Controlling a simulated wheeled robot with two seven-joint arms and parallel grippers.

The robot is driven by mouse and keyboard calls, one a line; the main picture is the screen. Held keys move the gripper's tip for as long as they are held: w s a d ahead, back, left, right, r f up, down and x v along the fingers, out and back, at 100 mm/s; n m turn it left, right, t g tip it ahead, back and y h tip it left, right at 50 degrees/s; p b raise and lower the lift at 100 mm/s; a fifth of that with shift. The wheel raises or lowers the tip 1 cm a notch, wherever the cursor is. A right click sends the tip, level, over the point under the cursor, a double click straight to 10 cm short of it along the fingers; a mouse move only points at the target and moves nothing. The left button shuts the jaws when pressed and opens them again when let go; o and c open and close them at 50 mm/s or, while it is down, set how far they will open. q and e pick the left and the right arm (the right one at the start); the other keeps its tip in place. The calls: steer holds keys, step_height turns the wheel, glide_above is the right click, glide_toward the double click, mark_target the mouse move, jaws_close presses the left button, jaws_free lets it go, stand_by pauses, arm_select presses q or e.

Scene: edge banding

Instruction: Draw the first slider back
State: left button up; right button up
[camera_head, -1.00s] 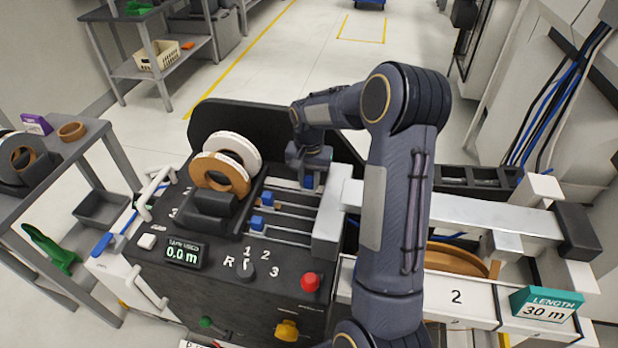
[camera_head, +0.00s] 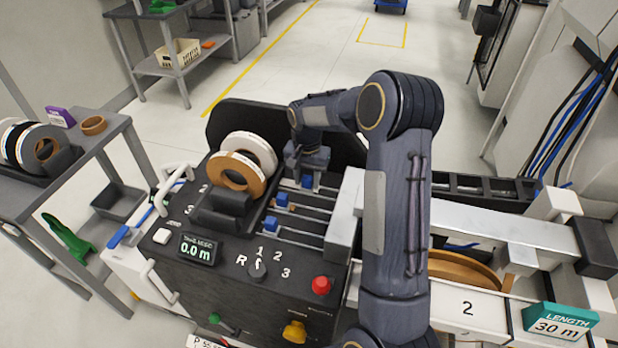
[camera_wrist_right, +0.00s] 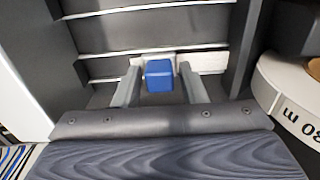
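The first slider's blue knob (camera_head: 307,181) sits in the far slot of the black machine's slider panel, partly under my right gripper (camera_head: 306,166). In the right wrist view the blue knob (camera_wrist_right: 159,75) is between the two fingers of my right gripper (camera_wrist_right: 160,84), one on each side along the slot. My left gripper is out of view.
White and brown tape reels (camera_head: 237,172) stand left of the sliders. A silver block (camera_head: 344,215) closes the right side of the slots. A red button (camera_head: 321,285) and a dial (camera_head: 258,267) are in front. My right arm hides part of the machine's right side.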

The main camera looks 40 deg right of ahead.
mark_target(307, 177)
steer(key=shift+o, duration=0.7)
step_height(307, 177, up, 8)
steer(key=shift+f, duration=0.1)
steer(key=shift+c, duration=0.4)
